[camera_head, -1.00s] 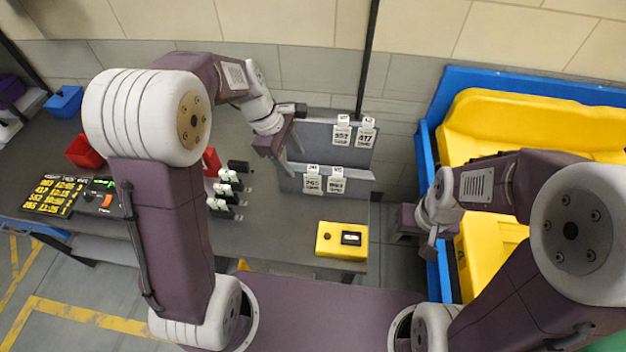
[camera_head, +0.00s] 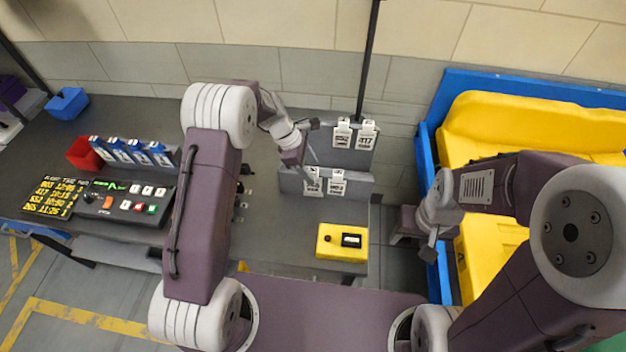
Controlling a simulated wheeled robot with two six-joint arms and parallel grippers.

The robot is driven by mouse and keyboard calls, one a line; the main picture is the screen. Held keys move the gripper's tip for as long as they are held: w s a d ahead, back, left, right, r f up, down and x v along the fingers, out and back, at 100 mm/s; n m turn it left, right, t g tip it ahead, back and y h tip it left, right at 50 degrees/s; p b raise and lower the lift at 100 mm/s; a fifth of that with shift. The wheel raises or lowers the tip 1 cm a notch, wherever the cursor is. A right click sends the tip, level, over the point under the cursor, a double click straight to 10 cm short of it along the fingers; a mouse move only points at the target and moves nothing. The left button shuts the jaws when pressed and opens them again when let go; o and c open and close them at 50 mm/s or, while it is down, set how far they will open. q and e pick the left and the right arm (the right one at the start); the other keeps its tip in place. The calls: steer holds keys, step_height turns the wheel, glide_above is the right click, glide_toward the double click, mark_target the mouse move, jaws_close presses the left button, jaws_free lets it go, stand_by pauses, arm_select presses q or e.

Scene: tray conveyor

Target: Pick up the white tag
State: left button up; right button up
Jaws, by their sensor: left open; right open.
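Several white tags with black numbers hang on a grey two-tier rack (camera_head: 357,158). Two are on the upper back tier, a left one (camera_head: 342,133) and a right one (camera_head: 365,135). Two are on the lower front tier, a left one (camera_head: 312,183) and a right one (camera_head: 337,184). My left gripper (camera_head: 309,158) is open, above and close to the lower left tag, whose top it overlaps in view. I cannot tell whether they touch. My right gripper (camera_head: 430,246) is open and empty, beside the yellow bins.
A yellow box with a display (camera_head: 325,240) sits at the table's front right. A button panel (camera_head: 122,201), a board with yellow text (camera_head: 54,197), blue holders (camera_head: 140,152) and a red bin (camera_head: 83,153) are at left. A blue-framed yellow bin (camera_head: 540,122) stands right.

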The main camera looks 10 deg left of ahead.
mark_target(316, 187)
arm_select(q)
steer(key=shift+x, duration=1.05)
steer(key=shift+w+d+f, duration=0.1)
steer(key=shift+w, duration=0.05)
jaws_close()
